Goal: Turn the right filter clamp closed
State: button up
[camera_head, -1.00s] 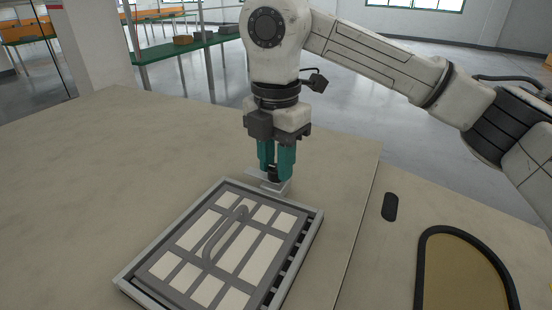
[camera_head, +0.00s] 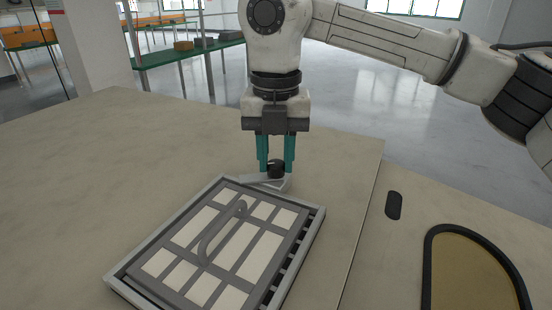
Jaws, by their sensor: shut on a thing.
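The filter clamp has a black round knob (camera_head: 275,168) on top and a flat grey lever (camera_head: 256,181). It sits at the far edge of the filter frame (camera_head: 316,225), near that frame's far right corner. The lever points left, lying roughly along the far edge. My gripper (camera_head: 276,167) points straight down over the clamp. Its two teal fingers stand on the left and right sides of the knob and are shut on it. The filter panel (camera_head: 232,250), with pale cells and a grey looped handle (camera_head: 207,237), lies in the frame. No second clamp shows.
The beige table (camera_head: 110,170) is clear left of the frame. To the right are a seam, a small black oval (camera_head: 394,205) and a dark-rimmed tan recess (camera_head: 465,275). Green shelves (camera_head: 190,52) stand far behind.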

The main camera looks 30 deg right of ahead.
aim_at(276, 163)
jog(key=n, duration=0.5)
jog(key=shift+r+n, duration=0.1)
jog(key=shift+n, duration=0.2)
jog(key=n, duration=0.4)
jog(key=shift+n, duration=0.4)
jog(key=o, duration=1.1)
jog(key=shift+c, duration=0.2)
notch_tip(276, 163, up, 11)
jog(key=b, duration=0.1)
